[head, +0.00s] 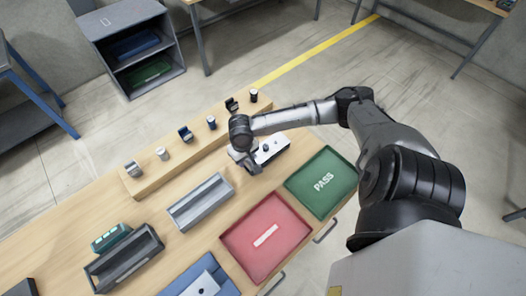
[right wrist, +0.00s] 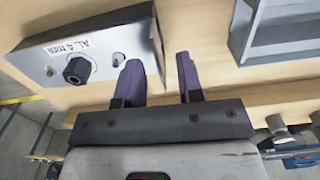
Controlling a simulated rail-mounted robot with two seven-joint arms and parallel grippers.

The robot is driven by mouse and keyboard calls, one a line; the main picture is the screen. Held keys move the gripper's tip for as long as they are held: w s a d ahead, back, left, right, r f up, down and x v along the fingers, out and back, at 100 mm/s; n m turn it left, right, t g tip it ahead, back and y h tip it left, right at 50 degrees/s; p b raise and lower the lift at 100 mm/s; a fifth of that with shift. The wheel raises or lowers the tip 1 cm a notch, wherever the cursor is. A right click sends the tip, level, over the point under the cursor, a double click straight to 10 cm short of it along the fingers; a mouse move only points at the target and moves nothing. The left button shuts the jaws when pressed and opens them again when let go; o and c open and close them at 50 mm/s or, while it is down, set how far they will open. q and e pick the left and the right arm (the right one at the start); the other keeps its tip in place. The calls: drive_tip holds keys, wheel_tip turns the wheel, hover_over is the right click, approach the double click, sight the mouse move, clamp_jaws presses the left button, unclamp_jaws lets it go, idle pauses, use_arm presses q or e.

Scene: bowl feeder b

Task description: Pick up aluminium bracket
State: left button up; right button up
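A silver metal piece (head: 271,149) lies on the table just right of my right gripper in the head view. In the right wrist view this piece (right wrist: 95,55) is a flat-topped plate marked "AL 4 mm", with a dark round knob and a small hole. I cannot tell for sure that it is the aluminium bracket. My right gripper (head: 246,168) is low over the table. A similar silver plate (head: 205,286) lies in a blue tray (head: 222,288). My left gripper is not in view.
A grey tray (head: 201,202), a red tray (head: 265,237) and a green PASS tray (head: 321,183) stand near the gripper. A wooden ledge (head: 205,140) with several small parts runs behind. A dark tray (head: 125,260) is at left.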

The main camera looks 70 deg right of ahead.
drive_tip(key=shift+f, duration=0.85)
clamp_jaws()
